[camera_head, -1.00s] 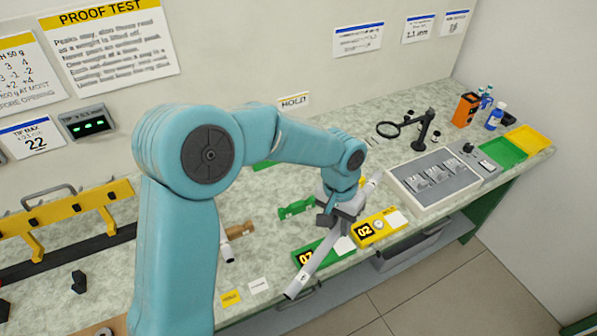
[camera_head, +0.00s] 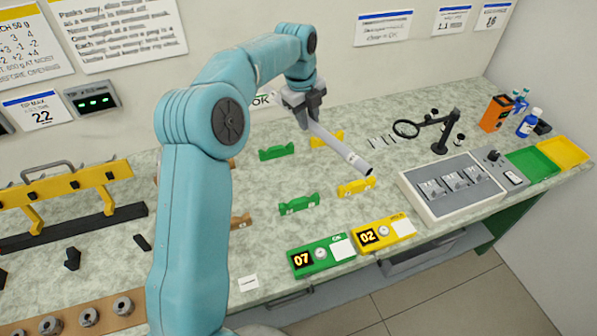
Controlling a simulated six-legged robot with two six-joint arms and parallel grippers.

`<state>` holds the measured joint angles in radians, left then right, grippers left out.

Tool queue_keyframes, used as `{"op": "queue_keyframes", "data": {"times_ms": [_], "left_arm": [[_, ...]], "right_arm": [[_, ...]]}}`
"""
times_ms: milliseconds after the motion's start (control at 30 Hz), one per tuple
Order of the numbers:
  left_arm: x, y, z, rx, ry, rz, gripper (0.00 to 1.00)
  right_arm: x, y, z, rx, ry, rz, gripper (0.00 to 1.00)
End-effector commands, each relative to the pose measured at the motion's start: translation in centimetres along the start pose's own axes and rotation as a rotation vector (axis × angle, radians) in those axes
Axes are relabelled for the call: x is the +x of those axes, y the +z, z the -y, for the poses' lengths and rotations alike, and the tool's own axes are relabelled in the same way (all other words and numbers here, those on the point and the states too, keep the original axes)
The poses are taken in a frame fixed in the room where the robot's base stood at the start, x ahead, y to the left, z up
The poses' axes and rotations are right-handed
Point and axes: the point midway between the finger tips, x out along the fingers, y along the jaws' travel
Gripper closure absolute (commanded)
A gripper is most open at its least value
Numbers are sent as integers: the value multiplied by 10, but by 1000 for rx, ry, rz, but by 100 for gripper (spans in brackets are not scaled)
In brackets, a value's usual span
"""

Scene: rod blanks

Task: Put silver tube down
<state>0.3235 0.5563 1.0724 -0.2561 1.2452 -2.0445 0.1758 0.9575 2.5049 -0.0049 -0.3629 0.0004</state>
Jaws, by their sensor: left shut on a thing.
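The silver tube (camera_head: 341,149) is a light grey rod, tilted, running from my left gripper down to the right. My left gripper (camera_head: 304,108) is shut on its upper left part and holds it above the counter. Its lower right end hangs over the area between the yellow cradles (camera_head: 357,187) and (camera_head: 327,139). Green cradles (camera_head: 299,204) and (camera_head: 276,151) stand to the left of these. My right gripper is not in view.
A green box marked 07 (camera_head: 322,254) and a yellow box marked 02 (camera_head: 384,233) sit at the counter's front edge. A grey tray (camera_head: 452,205) and a magnifier stand (camera_head: 441,142) are at right. A yellow rack (camera_head: 60,190) is at left.

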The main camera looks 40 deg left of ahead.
Motion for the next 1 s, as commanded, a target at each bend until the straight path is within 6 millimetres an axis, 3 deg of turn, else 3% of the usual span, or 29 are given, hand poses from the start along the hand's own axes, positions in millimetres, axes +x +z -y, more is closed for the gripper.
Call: {"op": "queue_keyframes", "data": {"times_ms": [133, 333, 800, 1000], "left_arm": [[-9, 28, -6, 187, -31, -36, 100], [-4, 38, -10, 298, -44, -63, 100], [119, 37, -30, 303, -42, -66, 100], [141, 38, -34, 303, -45, -63, 100]], "right_arm": [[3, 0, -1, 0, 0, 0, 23], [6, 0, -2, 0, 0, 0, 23], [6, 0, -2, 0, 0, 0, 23], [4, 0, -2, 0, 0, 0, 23]]}}
